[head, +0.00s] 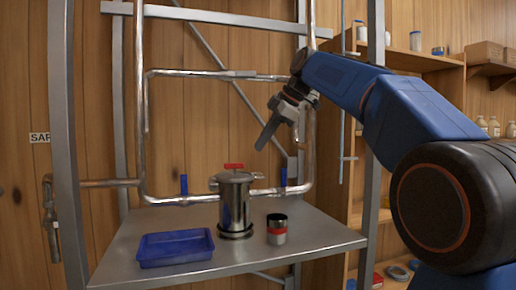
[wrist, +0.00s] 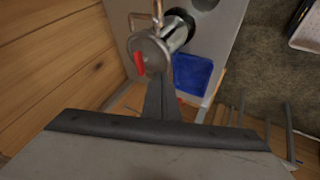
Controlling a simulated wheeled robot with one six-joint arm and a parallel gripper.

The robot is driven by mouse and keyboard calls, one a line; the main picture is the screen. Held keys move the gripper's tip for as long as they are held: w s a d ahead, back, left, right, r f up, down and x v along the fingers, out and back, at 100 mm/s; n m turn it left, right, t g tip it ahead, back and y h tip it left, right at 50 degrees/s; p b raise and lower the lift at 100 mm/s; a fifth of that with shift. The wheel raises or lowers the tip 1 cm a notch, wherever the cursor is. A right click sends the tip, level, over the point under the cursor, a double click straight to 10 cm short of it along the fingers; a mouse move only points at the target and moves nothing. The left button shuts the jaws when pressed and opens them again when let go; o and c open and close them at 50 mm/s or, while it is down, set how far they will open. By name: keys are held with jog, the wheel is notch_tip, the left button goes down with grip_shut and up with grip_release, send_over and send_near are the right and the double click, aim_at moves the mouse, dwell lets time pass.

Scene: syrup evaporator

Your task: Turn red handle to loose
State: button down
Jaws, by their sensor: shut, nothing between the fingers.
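The red handle (head: 234,166) sits on top of the upright metal canister (head: 235,203) in the middle of the metal table. In the wrist view the red handle (wrist: 139,62) lies on the canister's round lid (wrist: 150,54), just beyond my fingers and to their left. My gripper (head: 262,144) is shut and empty, held in the air above and to the right of the handle, apart from it. In the wrist view my gripper (wrist: 160,80) points toward the canister lid.
A blue tray (head: 175,248) lies left of the canister; a jar with a red band (head: 277,229) stands to its right. Metal pipes with blue handles (head: 183,185) run behind. A grey frame post (head: 374,130) stands at the right, with shelves beyond.

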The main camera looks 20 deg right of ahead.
aim_at(234, 169)
jog(key=x, duration=0.3)
jog(key=w+x, duration=0.1)
jog(key=x, duration=0.2)
jog(key=w+r+x, duration=0.1)
jog(key=x, duration=0.3)
jog(key=shift+s+d, duration=0.1)
jog(key=shift+d, duration=0.15)
jog(key=shift+w, duration=0.75)
